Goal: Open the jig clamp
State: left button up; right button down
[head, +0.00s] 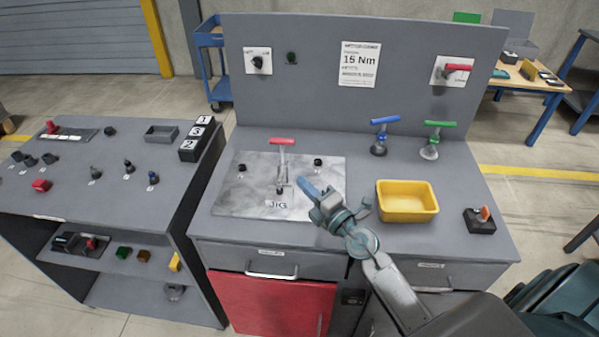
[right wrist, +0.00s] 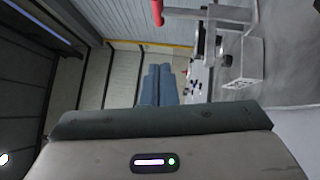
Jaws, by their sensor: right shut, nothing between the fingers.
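The jig clamp has a red handle (head: 282,141) on a thin upright metal lever. It stands on the grey metal jig plate (head: 235,203), marked "JIG". My right gripper (head: 305,187) is above the plate, just right of the clamp's base, with its blue fingers shut and empty. No contact with the clamp is visible. In the right wrist view the shut fingers (right wrist: 158,85) point ahead. The clamp's metal body (right wrist: 238,66) is to their right, and part of its red handle (right wrist: 157,11) shows at the top edge. My left gripper is out of view.
A yellow bin (head: 407,214) stands right of my right gripper. Blue-handled (head: 385,121) and green-handled (head: 440,124) tools stand behind it. Two black knobs (head: 242,168) (head: 318,162) flank the clamp. A grey back panel (head: 310,100) closes the bench's rear.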

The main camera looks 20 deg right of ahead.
jog(key=w+r, duration=0.2)
jog(key=w, duration=0.9)
jog(key=shift+w, duration=0.4)
jog(key=shift+a, duration=0.1)
